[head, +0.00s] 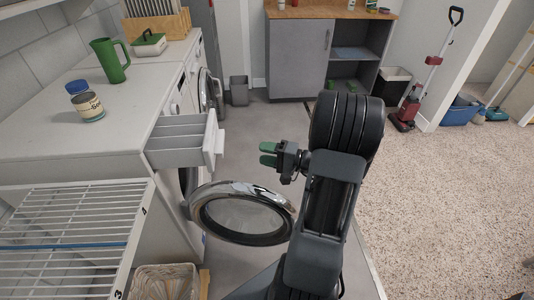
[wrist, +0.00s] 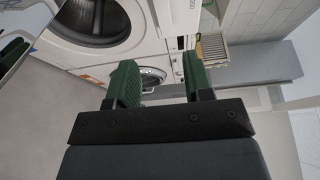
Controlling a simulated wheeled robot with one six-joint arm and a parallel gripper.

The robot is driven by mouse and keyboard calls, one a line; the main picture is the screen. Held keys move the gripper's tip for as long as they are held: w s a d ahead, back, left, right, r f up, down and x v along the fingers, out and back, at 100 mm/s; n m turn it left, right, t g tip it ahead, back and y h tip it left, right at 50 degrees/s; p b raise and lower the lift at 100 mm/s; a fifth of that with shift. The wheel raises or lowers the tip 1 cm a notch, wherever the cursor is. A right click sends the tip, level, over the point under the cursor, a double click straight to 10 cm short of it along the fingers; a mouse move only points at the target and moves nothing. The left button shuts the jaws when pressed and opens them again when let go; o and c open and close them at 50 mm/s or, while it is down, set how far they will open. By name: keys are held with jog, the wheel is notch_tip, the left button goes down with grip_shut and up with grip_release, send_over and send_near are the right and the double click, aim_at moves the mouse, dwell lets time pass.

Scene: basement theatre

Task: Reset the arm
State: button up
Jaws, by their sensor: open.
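My gripper (head: 268,154) is in the middle of the head view, with green fingertips pointing left. It is open and empty. The wrist view shows its two green fingers (wrist: 160,84) apart, with nothing between them. My arm is folded up in front of the camera and hides part of the floor behind it. In the head view the gripper is in the air, right of the pulled-out washer drawer (head: 182,139) and above the open round washer door (head: 243,212).
A white drying rack (head: 75,240) and a wicker basket (head: 165,282) are at the lower left. A green pitcher (head: 110,61) and a labelled jar (head: 89,107) stand on the washer top. A grey cabinet (head: 299,60) is at the back. Speckled floor (head: 450,190) is clear at right.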

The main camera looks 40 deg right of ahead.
jog(key=s+a+r+n+g+h+p, duration=0.1)
jog(key=s+a+r+n+g+p, duration=0.25)
jog(key=a+r+g+p, duration=0.35)
jog(key=s+a+r+n+g+h+p, duration=0.1)
jog(key=s+a+r+n+g+p, duration=0.3)
jog(key=a+r+p, duration=0.4)
jog(key=s+a+r+n+h+p, duration=0.1)
jog(key=s+r+n+h+p, duration=0.2)
jog(key=r+h+p, duration=0.5)
notch_tip(320, 180, up, 4)
jog(key=shift+s+r+t+h+p, duration=0.2)
jog(key=shift+s+t+h+p, duration=0.1)
jog(key=shift+h, duration=0.4)
jog(key=shift+d, duration=0.1)
